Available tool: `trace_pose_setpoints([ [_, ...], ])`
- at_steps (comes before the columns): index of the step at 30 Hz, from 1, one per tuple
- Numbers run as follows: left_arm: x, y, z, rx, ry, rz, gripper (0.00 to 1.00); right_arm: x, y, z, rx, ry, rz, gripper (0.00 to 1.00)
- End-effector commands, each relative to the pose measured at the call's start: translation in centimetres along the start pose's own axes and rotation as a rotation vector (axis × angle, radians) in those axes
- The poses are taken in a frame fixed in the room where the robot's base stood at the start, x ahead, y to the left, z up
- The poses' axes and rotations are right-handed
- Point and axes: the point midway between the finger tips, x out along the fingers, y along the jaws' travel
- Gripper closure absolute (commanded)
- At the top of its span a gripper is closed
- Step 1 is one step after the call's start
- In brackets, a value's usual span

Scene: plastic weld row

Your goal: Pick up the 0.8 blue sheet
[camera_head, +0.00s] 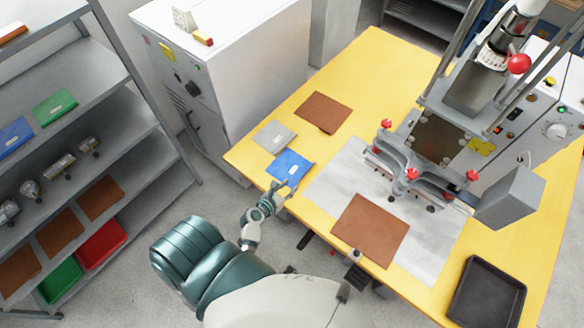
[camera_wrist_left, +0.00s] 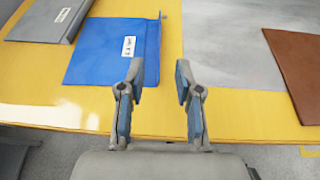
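A blue sheet (camera_head: 290,168) with a small white label lies flat near the left edge of the yellow table (camera_head: 375,55). It also shows in the left wrist view (camera_wrist_left: 95,62), where its label is too small to read surely. My left gripper (camera_head: 283,190) is at the table's edge beside the blue sheet's near side. In the left wrist view my left gripper (camera_wrist_left: 160,75) is open and empty, its left finger overlapping the sheet's right near corner in the picture. Whether it touches cannot be told. My right gripper is not clearly in view.
A grey labelled sheet (camera_head: 274,136) lies just beyond the blue one. Brown sheets (camera_head: 322,112) lie farther back and on the grey mat (camera_head: 335,181). A clamp machine (camera_head: 415,165) and black tray (camera_head: 487,294) stand right. A shelf (camera_head: 75,100) holds another blue sheet (camera_head: 14,135).

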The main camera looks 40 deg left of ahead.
Motion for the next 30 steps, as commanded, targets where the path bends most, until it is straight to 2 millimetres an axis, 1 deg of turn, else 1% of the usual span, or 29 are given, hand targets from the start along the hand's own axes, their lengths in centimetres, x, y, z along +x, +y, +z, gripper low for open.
trace_pose_setpoints([
  [1, 1.3, 0.0, 0.0, 0.001, -0.002, 0.0, 0.66, 0.2, 0.0, 0.0, 0.0, 0.0, 0.0, 0.6],
  [4, 3.1, 0.0, 0.0, 0.001, -0.001, -0.001, 0.66, 0.3, 0.0, 0.0, 0.0, 0.0, 0.0, 0.6],
  [6, 4.0, 0.0, -0.1, 0.001, 0.0, -0.001, 0.66, 0.4, 0.0, 0.0, 0.0, 0.0, 0.0, 0.6],
  [11, 5.1, 0.1, -0.1, 0.003, 0.0, 0.001, 0.66, 0.5, 0.0, 0.0, 0.0, 0.0, 0.0, 0.6],
  [14, 6.3, 0.1, -0.4, 0.003, 0.001, -0.001, 0.66, 0.8, 0.0, 0.1, 0.0, -0.001, 0.0, 0.6],
  [18, 8.7, 0.3, -0.7, 0.003, 0.0, -0.001, 0.66, 1.3, 0.0, 0.2, 0.0, -0.002, 0.0, 0.6],
  [21, 9.7, 0.2, -0.7, 0.003, 0.001, -0.001, 0.66, 1.4, 0.0, 0.2, 0.0, -0.002, 0.0, 0.6],
  [24, 10.1, 0.2, -0.7, 0.003, 0.001, 0.0, 0.66, 1.4, 0.0, 0.2, 0.0, -0.002, 0.0, 0.6],
  [29, 10.0, 0.2, -0.7, 0.003, 0.002, 0.0, 0.66, 1.4, 0.0, 0.2, 0.001, -0.002, 0.0, 0.6],
  [30, 10.0, 0.2, -0.7, 0.003, 0.002, 0.0, 0.71, 1.4, 0.0, 0.2, 0.001, -0.002, 0.0, 0.6],
])
